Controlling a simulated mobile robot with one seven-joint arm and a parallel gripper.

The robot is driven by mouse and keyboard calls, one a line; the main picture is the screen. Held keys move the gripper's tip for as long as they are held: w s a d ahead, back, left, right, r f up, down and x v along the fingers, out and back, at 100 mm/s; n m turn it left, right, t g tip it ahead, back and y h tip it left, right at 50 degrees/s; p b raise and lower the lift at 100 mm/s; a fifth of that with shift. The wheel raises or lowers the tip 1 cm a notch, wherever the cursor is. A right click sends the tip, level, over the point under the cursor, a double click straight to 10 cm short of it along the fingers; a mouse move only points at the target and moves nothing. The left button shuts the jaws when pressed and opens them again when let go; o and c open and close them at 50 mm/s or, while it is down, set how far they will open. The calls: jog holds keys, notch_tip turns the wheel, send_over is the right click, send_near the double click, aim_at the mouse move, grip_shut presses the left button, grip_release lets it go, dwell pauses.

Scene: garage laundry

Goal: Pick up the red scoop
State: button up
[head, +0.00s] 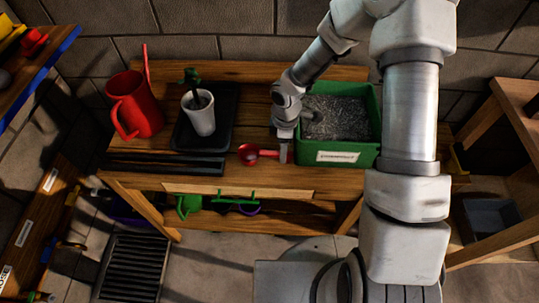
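The red scoop (248,154) lies on the wooden bench top, just left of the green bin. Its round bowl is at the left, and its handle runs right to my gripper. My gripper (284,154) points down at the handle, with a fingertip in front of part of it. Whether the fingers touch or close on the handle cannot be told from this view.
The green labelled bin (348,157) of grey granules stands close to my gripper's right. Left of the scoop are a black tray (222,138) with a white plant pot (201,117), and a red watering can (138,108). Bare wood lies in front of the scoop.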

jog(key=shift+f, duration=1.45)
grip_shut()
